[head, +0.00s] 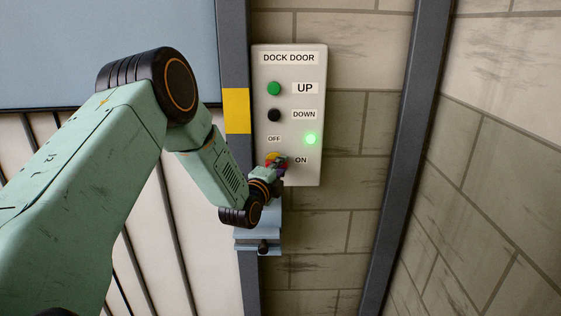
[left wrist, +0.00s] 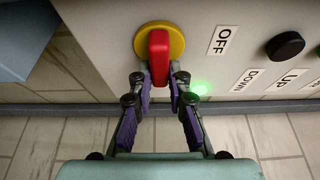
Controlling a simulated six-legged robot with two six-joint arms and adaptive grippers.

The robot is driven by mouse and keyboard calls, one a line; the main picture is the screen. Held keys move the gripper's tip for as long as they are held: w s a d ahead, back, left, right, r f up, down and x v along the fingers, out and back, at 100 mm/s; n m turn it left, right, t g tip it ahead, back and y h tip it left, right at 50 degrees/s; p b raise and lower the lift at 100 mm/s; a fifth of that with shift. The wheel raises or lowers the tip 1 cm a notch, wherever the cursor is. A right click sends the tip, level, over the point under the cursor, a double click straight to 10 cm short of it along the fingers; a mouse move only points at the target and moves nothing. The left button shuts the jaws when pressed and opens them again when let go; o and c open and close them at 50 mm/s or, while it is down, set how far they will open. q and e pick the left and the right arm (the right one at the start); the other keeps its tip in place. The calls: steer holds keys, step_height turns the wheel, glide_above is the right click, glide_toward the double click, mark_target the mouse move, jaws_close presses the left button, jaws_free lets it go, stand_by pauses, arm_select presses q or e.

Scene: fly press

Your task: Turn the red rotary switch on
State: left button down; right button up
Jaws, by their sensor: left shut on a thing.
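The red rotary switch (head: 272,157) sits low on the grey-white DOCK DOOR panel (head: 312,70), mostly covered by my left gripper in the head view. In the left wrist view its red handle (left wrist: 159,57) stands on a round yellow base (left wrist: 145,37). My left gripper (left wrist: 160,85) is shut on the handle, one finger on each side. In the head view the left gripper (head: 277,165) reaches the panel from below left. The OFF label (head: 274,139) is above the switch and the ON label (head: 301,160) is to its right. My right gripper is not in view.
A green lamp (head: 310,139) glows on the panel. The green UP button (head: 274,89) and black DOWN button (head: 274,115) are above the switch. A blue-grey box-like part (head: 258,240) is just below the panel. Block wall lies to the right.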

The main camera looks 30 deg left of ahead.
arm_select(q)
steer(key=shift+a, duration=0.1)
stand_by(0.3)
steer(key=c, duration=1.3)
jaws_free()
steer(key=s, duration=0.4)
steer(key=s+d, duration=0.1)
steer(key=s, duration=0.6)
steer(key=shift+s+d, duration=0.4)
